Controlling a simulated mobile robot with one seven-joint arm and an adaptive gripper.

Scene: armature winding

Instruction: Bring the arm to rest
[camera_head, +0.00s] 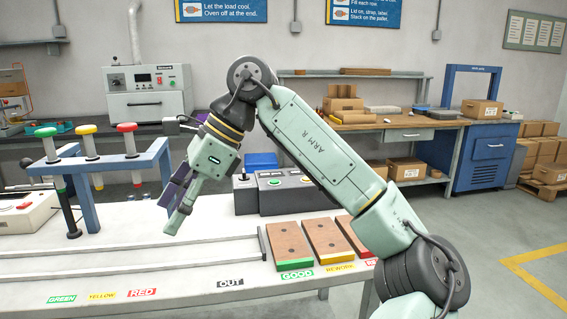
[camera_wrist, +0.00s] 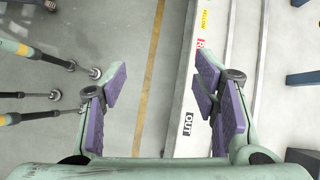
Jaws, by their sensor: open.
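My arm is raised and bent above the front of the white worktable (camera_head: 195,290) in the head view. My gripper (camera_head: 176,212) hangs at its end, tilted down and to the left, with purple pads. In the wrist view my gripper (camera_wrist: 163,95) shows two purple-padded fingers spread wide apart, with nothing between them. Below them are the grey floor (camera_wrist: 120,120) and the table edge with the OUT label (camera_wrist: 187,123). The gripper touches nothing that I can see.
A blue rack (camera_head: 110,165) holds green, yellow and red-topped tools at the left. Wooden blocks (camera_head: 290,245) marked GOOD and REWORK lie at the right of the table, near a control box (camera_head: 285,190). Rails run along the table. Open floor (camera_head: 480,240) lies at the right.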

